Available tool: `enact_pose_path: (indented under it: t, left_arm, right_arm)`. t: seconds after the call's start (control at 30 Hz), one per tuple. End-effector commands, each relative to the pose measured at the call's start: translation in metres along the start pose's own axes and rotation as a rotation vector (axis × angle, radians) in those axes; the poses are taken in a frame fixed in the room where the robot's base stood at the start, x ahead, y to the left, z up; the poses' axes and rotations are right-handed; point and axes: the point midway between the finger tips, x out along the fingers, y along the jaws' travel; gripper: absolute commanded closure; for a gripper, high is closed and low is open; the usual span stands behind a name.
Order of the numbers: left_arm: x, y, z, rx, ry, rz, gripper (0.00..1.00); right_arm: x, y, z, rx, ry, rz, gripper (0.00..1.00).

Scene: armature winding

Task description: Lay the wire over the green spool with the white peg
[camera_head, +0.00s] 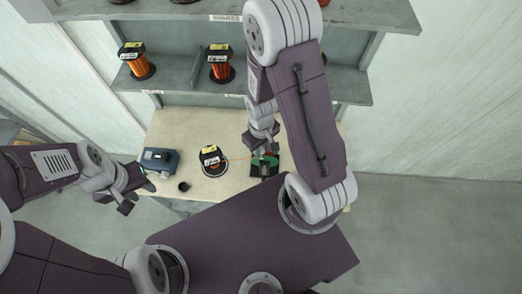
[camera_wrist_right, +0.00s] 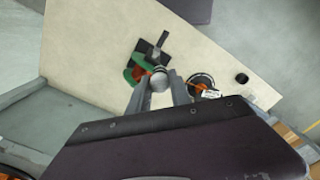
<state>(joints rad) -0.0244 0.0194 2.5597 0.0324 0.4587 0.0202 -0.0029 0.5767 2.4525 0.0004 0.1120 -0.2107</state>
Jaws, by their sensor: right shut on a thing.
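The green spool (camera_head: 262,162) sits on a dark stand on the beige table; it also shows in the right wrist view (camera_wrist_right: 131,75), partly hidden by the gripper. My right gripper (camera_wrist_right: 160,90) is shut on the white peg (camera_wrist_right: 159,81), whose rounded end shows between the fingers. In the head view this gripper is above the green spool and mostly hidden by my arm. The thin orange wire (camera_head: 238,158) runs from the black-and-orange supply spool (camera_head: 211,160) towards the green spool. My left gripper (camera_head: 137,198) is open and empty by the table's left front edge.
A blue-grey box (camera_head: 159,161) and a small black cup (camera_head: 183,187) stand on the table's left part. Shelves (camera_head: 185,80) behind hold several orange spools. Bare tabletop (camera_head: 185,125) lies at the back left.

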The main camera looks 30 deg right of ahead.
Motion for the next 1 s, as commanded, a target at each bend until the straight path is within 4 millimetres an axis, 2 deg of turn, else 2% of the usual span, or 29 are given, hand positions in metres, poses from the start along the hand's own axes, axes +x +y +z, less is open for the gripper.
enact_pose_path:
  t: [0.1, 0.4, 1.0]
  left_arm:
    - [0.008, 0.0, 0.001, 0.0, 0.0, 0.0, 0.64]
    - [0.017, 0.0, 0.002, 0.0, 0.0, 0.0, 0.64]
    - [0.017, 0.0, 0.002, 0.0, 0.0, 0.0, 0.64]
  right_arm:
    - [0.011, 0.013, -0.013, 0.004, 0.002, 0.0, 1.0]
    - [0.023, 0.036, -0.037, 0.002, 0.001, 0.0, 1.0]
    - [0.024, 0.039, -0.04, 0.001, 0.0, 0.0, 1.0]
